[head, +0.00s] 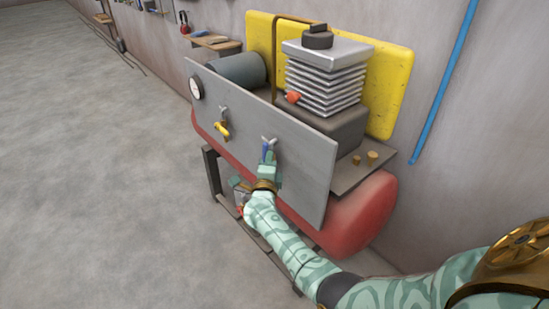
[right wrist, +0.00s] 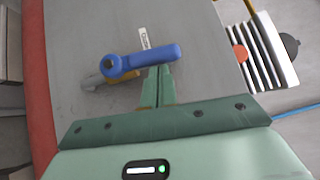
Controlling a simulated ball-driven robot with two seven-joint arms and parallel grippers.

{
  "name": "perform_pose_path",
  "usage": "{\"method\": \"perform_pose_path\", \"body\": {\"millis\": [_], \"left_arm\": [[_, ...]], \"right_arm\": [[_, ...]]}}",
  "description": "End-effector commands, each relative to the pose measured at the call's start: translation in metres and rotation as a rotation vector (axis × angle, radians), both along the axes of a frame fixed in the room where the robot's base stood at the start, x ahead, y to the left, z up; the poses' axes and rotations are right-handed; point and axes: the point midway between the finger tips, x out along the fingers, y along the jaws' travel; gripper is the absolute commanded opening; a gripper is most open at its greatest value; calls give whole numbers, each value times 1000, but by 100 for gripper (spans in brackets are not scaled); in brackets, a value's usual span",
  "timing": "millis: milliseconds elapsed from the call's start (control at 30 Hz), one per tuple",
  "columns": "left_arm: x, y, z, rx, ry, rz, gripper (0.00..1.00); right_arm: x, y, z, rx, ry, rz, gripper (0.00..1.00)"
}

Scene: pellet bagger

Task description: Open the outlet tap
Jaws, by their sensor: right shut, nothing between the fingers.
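A tap with a blue lever handle (head: 264,151) sits on the right part of the grey panel (head: 300,165). My right gripper (head: 269,160) is shut and empty at the handle. Its fingertips (right wrist: 160,70) meet the handle's edge in the right wrist view; I cannot tell whether they touch. My left gripper is out of view.
A red tank (head: 365,215) lies behind and below. A finned block (head: 325,80) stands behind the panel. Open floor (head: 90,180) lies to the left.

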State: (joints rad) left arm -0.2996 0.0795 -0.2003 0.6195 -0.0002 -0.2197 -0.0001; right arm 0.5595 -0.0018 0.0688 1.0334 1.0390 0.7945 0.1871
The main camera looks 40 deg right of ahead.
Motion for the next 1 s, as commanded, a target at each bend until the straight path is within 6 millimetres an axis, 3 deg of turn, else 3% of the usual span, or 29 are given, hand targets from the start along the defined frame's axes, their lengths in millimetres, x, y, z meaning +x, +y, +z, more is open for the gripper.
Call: {"method": "perform_pose_path", "body": {"millis": [1000], "left_arm": [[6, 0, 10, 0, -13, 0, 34]], "right_arm": [[3, 1, 5, 0, -5, 0, 0]]}}
